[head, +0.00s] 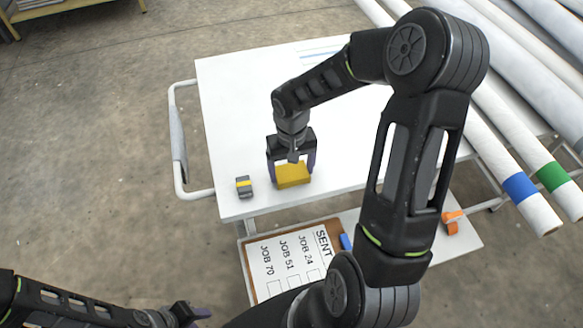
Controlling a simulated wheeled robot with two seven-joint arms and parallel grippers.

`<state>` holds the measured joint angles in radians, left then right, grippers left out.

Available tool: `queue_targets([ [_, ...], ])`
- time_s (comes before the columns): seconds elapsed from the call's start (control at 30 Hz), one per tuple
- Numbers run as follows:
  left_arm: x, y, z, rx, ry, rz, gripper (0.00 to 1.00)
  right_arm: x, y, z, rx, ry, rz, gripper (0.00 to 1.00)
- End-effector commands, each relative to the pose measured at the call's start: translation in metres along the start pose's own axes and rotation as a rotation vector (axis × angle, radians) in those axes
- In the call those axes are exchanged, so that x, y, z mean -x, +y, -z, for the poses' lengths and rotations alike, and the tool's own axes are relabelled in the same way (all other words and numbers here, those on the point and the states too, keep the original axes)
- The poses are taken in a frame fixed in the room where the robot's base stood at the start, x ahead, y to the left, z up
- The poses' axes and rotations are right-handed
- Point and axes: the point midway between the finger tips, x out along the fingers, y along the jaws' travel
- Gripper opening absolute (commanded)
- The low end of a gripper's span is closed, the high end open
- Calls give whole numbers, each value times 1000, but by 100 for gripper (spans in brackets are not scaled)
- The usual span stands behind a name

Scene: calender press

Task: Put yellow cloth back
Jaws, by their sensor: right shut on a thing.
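A folded yellow cloth (294,177) is at the front part of the white cart top, near its left side. My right gripper (292,170) reaches down over it and is shut on it, with a finger at each side. I cannot tell whether the cloth rests on the cart top or is slightly above it. My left gripper (190,314) is low at the bottom of the head view, away from the cart; its fingers are too small and dark to tell open from shut.
A small grey block with a yellow band (244,186) stands left of the cloth on the cart (235,105). A clipboard (268,252) with a job list, a blue item (346,241) and an orange tool (452,221) lie on a lower shelf. Long rolls (520,190) lie at right.

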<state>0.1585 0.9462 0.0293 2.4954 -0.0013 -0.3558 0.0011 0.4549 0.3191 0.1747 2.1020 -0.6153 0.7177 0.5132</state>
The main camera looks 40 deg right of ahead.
Motion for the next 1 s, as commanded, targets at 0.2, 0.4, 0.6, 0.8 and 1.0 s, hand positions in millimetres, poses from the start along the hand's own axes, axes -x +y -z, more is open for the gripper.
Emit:
queue_targets([
  [0.2,0,0,0,0,0,0,36,0,0,0,0,0,0,97],
  [0.4,0,0,0,0,0,0,36,0,0,0,0,0,0,100],
  [0.6,5,2,0,0,0,0,36,6,0,0,1,0,0,100],
  [0.8,3,1,0,0,0,0,36,30,0,1,-1,5,-1,100],
  [1.0,3,1,0,0,0,0,36,72,0,2,0,7,-1,100],
])
